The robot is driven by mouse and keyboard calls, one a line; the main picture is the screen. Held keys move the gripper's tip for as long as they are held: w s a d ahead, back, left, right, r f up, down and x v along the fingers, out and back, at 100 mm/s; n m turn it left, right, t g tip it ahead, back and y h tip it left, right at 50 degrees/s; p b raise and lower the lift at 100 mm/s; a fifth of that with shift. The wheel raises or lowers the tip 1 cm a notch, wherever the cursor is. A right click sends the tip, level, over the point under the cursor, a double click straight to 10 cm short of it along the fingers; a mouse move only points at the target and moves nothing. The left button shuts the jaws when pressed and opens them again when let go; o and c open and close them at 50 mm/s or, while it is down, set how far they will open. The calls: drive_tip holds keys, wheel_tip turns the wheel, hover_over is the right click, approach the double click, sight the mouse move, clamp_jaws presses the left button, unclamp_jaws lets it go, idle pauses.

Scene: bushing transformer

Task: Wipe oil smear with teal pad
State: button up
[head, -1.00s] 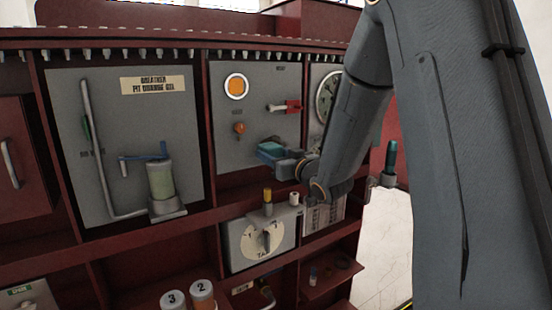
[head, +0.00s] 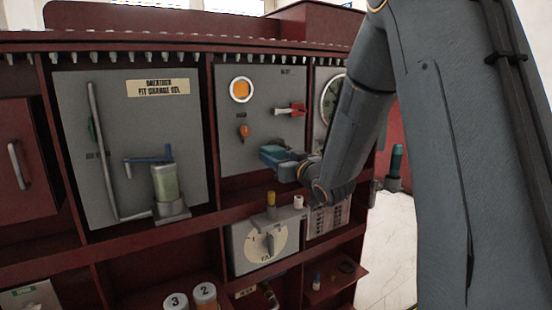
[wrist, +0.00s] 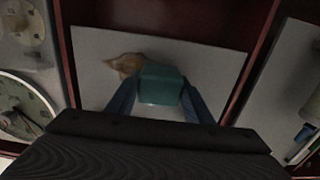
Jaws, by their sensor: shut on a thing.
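The teal pad (head: 271,152) is held in my gripper (head: 280,160), low in front of the grey middle panel. In the wrist view the pad (wrist: 161,85) sits between the two blue-grey fingers of my gripper (wrist: 160,97), which are shut on it. A tan-brown smear (wrist: 125,65) shows on the panel beside the pad, on its left and slightly higher in the wrist view. The pad overlaps the smear's edge in the picture. I cannot tell whether the pad touches the panel. My gripper hides that part of the panel in the head view.
The middle panel carries an orange round window (head: 241,90), a red-handled valve (head: 291,109) and an orange bulb-shaped part (head: 243,131). A tap dial box (head: 267,242) is below my gripper. A dial gauge (wrist: 22,110) and red frame posts flank the panel.

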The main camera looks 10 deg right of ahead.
drive_tip(key=shift+w+a, duration=0.25)
drive_tip(key=shift+w, duration=0.45)
drive_tip(key=shift+d, duration=0.15)
drive_tip(key=shift+w+d, duration=0.55)
drive_tip(key=shift+d, duration=1.2)
drive_tip(key=shift+w+d, duration=0.55)
drive_tip(key=shift+d, duration=1.25)
drive_tip(key=shift+w+d, duration=0.55)
drive_tip(key=shift+d, duration=1.2)
drive_tip(key=shift+w, duration=0.1)
drive_tip(key=shift+a, duration=0.15)
